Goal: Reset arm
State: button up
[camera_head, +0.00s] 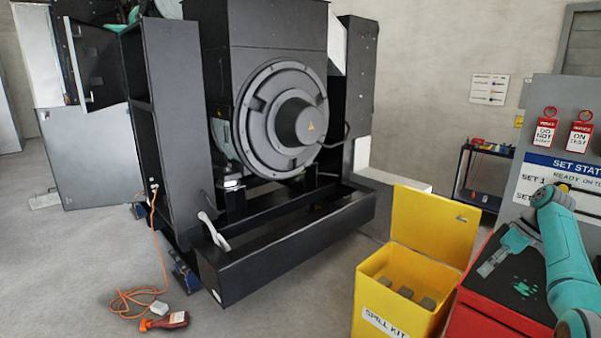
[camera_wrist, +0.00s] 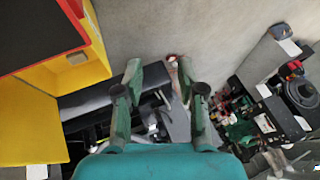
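My arm is teal and rises at the right edge of the head view, bent over the black-topped red cabinet (camera_head: 500,318). My gripper (camera_head: 488,266) hangs at its end, pointing left and down, in front of the cabinet's black top in that view. In the wrist view my gripper (camera_wrist: 159,78) has its two green fingers spread, with a clear gap and nothing held between them. I cannot tell from the head view how far the gripper is above the cabinet.
An open yellow spill kit box (camera_head: 385,290) with grey blocks inside stands left of the red cabinet. A black genset (camera_head: 290,115) fills the middle. An orange cable (camera_head: 160,250) and a red-handled tool (camera_head: 165,321) lie on the floor at left. Floor between is clear.

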jog(key=a+f+m+t+h, duration=0.1)
jog(key=a+f, duration=0.3)
jog(key=f, duration=0.6)
jog(key=a+f+m+t+h, duration=0.1)
jog(key=a+f, duration=0.3)
jog(key=f, duration=0.7)
jog(key=a+f+m+h, duration=0.1)
jog(key=a+f, duration=0.3)
jog(key=f, duration=0.6)
jog(key=s+a+f+m+t+h, duration=0.2)
jog(key=s+a+f+t, duration=0.1)
jog(key=s+a+f, duration=1.15)
jog(key=s+a+r+m+t+h, duration=0.15)
jog(key=s+a, duration=0.25)
jog(key=s, duration=0.8)
jog(key=s+a+r+t, duration=0.2)
jog(key=s+a+r, duration=0.1)
jog(key=s, duration=0.9)
jog(key=s+a+r+t, duration=0.2)
jog(key=s+r, duration=0.7)
jog(key=r, duration=0.4)
jog(key=s+a+r+t, duration=0.2)
jog(key=s+r, duration=0.7)
jog(key=r, duration=0.5)
jog(key=shift+t+y, duration=0.35)
jog(key=shift+t, duration=0.1)
